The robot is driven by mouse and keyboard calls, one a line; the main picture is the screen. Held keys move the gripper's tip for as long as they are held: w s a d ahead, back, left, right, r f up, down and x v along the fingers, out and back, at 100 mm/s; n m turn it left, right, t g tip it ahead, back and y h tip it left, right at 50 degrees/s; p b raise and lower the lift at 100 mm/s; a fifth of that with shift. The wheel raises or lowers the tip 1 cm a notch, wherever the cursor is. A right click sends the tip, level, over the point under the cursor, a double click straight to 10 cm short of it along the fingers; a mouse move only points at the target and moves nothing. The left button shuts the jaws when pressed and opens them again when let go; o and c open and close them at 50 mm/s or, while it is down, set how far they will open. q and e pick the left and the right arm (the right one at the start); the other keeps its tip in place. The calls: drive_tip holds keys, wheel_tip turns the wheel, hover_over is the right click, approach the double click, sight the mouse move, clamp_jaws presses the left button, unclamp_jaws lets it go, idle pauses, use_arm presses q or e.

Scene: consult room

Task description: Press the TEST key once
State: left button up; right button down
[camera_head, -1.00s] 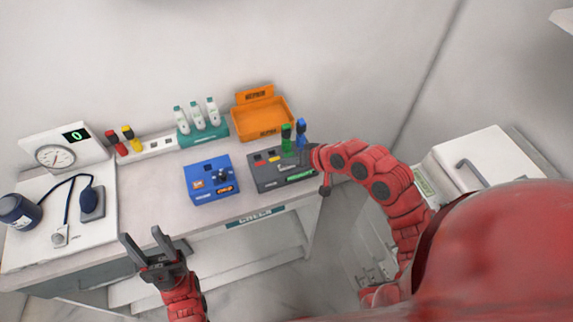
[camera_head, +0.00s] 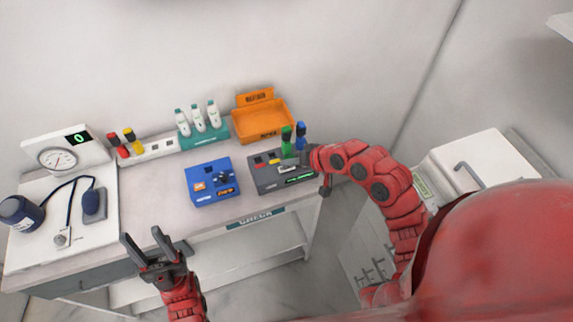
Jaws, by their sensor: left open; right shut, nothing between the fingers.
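A dark grey box (camera_head: 264,185) stands on the desk, with a red key (camera_head: 259,160), a yellow key (camera_head: 274,160), a pale key (camera_head: 288,169) and a small display with green characters (camera_head: 299,179). The lettering is too small to read, so I cannot tell which key is TEST. My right gripper (camera_head: 306,158) is shut and empty at the right end of the grey box, close to the pale key. I cannot tell whether it touches the box. My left gripper (camera_head: 150,247) is open and empty in front of the desk's front edge.
A blue box (camera_head: 208,196) with a dark knob stands left of the grey box. Behind are an orange tray (camera_head: 262,135), a teal rack (camera_head: 203,139) of white bottles, and green (camera_head: 287,143) and blue (camera_head: 300,138) bottles near my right gripper.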

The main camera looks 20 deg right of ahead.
sight(290, 172)
drive_tip(key=shift+r, duration=0.25)
wheel_tip(290, 172, up, 5)
drive_tip(key=p, duration=0.4)
drive_tip(key=shift+f, duration=0.1)
idle(0.4)
idle(0.5)
